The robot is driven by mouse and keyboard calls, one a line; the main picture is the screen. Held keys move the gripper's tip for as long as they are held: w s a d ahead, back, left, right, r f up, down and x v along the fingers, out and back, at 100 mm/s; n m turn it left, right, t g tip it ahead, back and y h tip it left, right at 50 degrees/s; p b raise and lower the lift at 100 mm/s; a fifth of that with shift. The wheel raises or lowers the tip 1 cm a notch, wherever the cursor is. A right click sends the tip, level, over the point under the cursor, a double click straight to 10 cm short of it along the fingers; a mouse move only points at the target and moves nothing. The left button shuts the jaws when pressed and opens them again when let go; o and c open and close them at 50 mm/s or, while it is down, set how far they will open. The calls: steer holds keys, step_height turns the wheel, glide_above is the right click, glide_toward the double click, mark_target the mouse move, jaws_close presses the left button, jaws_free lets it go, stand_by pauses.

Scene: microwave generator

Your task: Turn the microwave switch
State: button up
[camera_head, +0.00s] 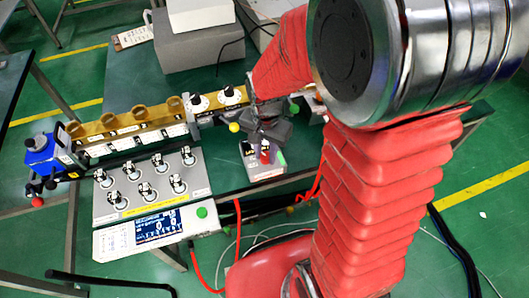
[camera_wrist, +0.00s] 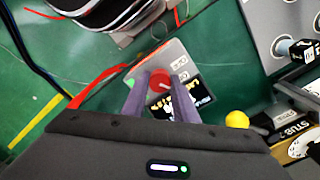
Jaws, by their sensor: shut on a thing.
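The small grey box (camera_head: 262,172) with a red knob (camera_head: 265,156) on top stands at the front edge of the table, right of the panel of knobs. In the wrist view the red knob (camera_wrist: 160,81), with a pale mark on it, sits between the fingertips. A black label with yellow and white print (camera_wrist: 192,96) lies beside it on the box. My gripper (camera_wrist: 161,82) is shut on the red knob from above; in the head view my gripper (camera_head: 266,146) partly hides it. I cannot read which position the knob points to.
A panel with several metal knobs (camera_head: 150,187) and a display unit (camera_head: 157,229) stand to the left. Behind are a brass waveguide row (camera_head: 140,118) and a yellow ball (camera_head: 234,127) close to my gripper. Red cables (camera_head: 239,222) hang below the table edge.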

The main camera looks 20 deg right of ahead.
mark_target(266, 155)
steer(key=shift+n, duration=0.5)
steer(key=n, duration=0.5)
steer(key=shift+w, duration=0.1)
steer(key=n, duration=0.6)
stand_by(0.4)
steer(key=o, duration=1)
steer(key=shift+o, duration=0.2)
step_height(266, 155, up, 14)
